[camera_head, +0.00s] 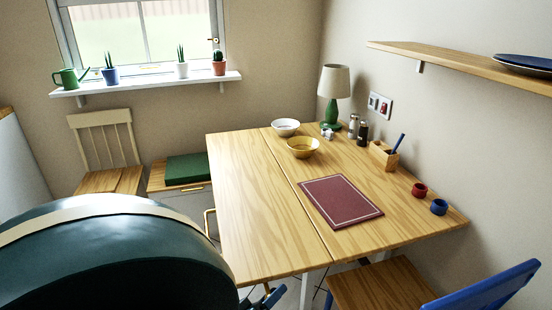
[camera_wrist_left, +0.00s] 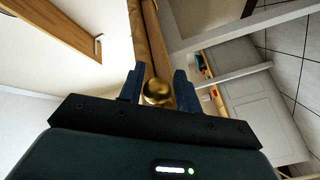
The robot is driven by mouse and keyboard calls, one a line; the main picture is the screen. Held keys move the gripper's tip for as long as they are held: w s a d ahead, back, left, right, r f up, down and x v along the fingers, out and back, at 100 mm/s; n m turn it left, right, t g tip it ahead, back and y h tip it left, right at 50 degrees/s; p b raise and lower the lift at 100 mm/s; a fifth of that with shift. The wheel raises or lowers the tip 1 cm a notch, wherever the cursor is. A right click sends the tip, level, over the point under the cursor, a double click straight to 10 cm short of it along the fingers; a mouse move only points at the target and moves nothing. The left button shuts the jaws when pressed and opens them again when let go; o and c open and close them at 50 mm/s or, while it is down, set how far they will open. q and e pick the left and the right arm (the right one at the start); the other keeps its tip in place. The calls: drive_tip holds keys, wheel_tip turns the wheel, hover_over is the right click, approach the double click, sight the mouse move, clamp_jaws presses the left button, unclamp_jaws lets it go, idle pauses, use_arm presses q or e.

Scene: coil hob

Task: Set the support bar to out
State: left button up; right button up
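The dining table (camera_head: 250,220) has a wooden top with a leaf seam; its support bar is hidden under the top in the head view. In the left wrist view a wooden bar (camera_wrist_left: 151,50) runs beneath the table, with a round brass knob (camera_wrist_left: 156,91) in front of its end. My right gripper is not in view.
On the table are a white bowl (camera_head: 286,127), a yellow bowl (camera_head: 303,147), a lamp (camera_head: 332,95) and a red mat (camera_head: 341,201). A chair with a blue back (camera_head: 485,289) stands at the right front. A brass handle (camera_head: 208,224) shows at the table's left edge.

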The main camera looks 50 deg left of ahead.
use_arm(q)
drive_tip(key=shift+o, duration=1.1)
drive_tip(key=shift+w, duration=0.1)
drive_tip(key=s+d, duration=0.2)
drive_tip(key=s, duration=1.1)
drive_tip(key=shift+d, duration=0.3)
